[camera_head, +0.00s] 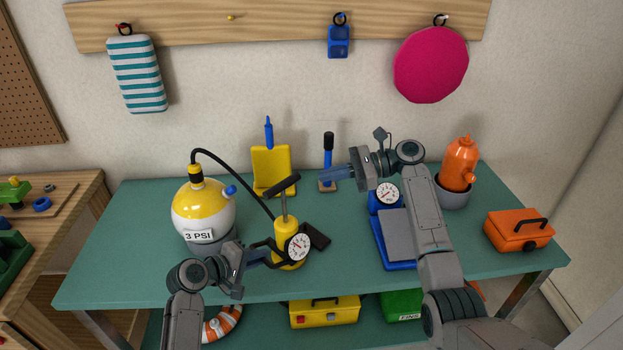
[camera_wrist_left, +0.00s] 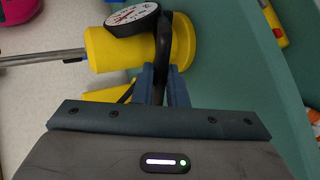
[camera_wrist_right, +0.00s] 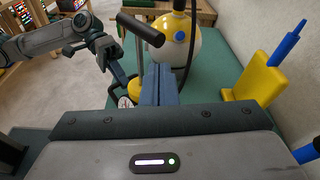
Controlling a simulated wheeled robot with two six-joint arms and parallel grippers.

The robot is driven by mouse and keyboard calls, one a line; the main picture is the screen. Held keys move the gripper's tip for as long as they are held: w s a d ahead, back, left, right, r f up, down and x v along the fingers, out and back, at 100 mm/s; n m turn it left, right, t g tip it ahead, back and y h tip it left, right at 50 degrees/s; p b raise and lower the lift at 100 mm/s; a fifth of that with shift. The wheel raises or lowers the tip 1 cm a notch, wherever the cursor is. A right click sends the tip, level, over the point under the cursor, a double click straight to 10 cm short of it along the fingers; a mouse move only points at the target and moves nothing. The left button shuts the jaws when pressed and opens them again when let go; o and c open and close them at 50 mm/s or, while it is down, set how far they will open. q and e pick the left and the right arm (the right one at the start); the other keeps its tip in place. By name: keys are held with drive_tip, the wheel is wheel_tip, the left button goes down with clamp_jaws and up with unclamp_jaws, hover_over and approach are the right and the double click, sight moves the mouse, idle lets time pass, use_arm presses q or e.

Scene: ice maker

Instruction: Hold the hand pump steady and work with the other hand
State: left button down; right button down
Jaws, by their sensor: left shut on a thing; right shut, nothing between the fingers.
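The yellow hand pump (camera_head: 287,234) stands on the green table, with a round gauge (camera_head: 298,247) on its front and a dark T-handle (camera_head: 282,185) on a raised rod. My left gripper (camera_head: 268,257) is shut on the pump's dark side loop; in the left wrist view the fingers (camera_wrist_left: 163,84) close around that loop beside the yellow barrel (camera_wrist_left: 140,48). My right gripper (camera_head: 328,174) is shut and empty, right of the T-handle and apart from it. In the right wrist view its closed fingers (camera_wrist_right: 158,84) point past the T-handle (camera_wrist_right: 141,29). A black hose (camera_head: 235,163) joins the pump to a ball.
The yellow and white ball (camera_head: 203,212), marked 3 PSI, sits left of the pump. Behind are a yellow holder (camera_head: 272,170) and a black-handled tool (camera_head: 328,146). A blue scale (camera_head: 392,240), orange bottle (camera_head: 459,165) and orange toolbox (camera_head: 518,230) stand right. The table's front left is clear.

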drive_tip(key=shift+v, duration=1.7)
wheel_tip(320, 180, up, 7)
